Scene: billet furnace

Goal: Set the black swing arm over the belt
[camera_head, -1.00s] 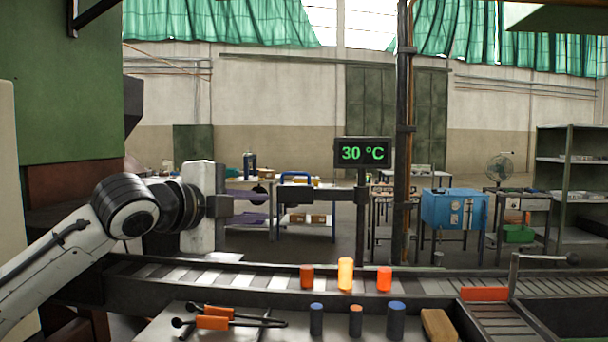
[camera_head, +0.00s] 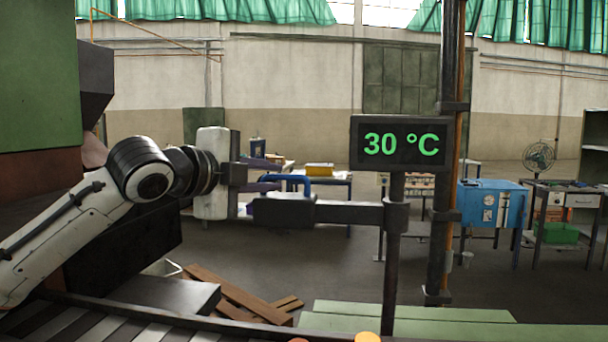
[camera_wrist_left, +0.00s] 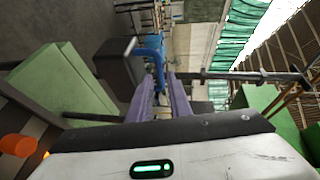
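The black swing arm (camera_head: 345,213) reaches left from the post under the 30 °C display (camera_head: 402,143). Its free end carries a dark block (camera_head: 283,210) with a blue handle (camera_head: 290,179) on top; the handle also shows in the left wrist view (camera_wrist_left: 155,57). My left gripper (camera_head: 268,187) is just left of the handle. In the left wrist view its two purple fingers (camera_wrist_left: 165,82) stand apart, with the handle close by the fingertips; I cannot tell whether they touch. The belt (camera_head: 120,330) runs along the bottom left. My right gripper is out of view.
Orange cylinder tops (camera_head: 367,337) show at the bottom edge. Behind the belt are a grey slab (camera_head: 165,294), brown planks (camera_head: 235,293) and a pale green bench-like surface (camera_head: 410,320). A vertical pipe (camera_head: 450,150) stands right of the display post. A blue cabinet (camera_head: 490,205) stands farther back.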

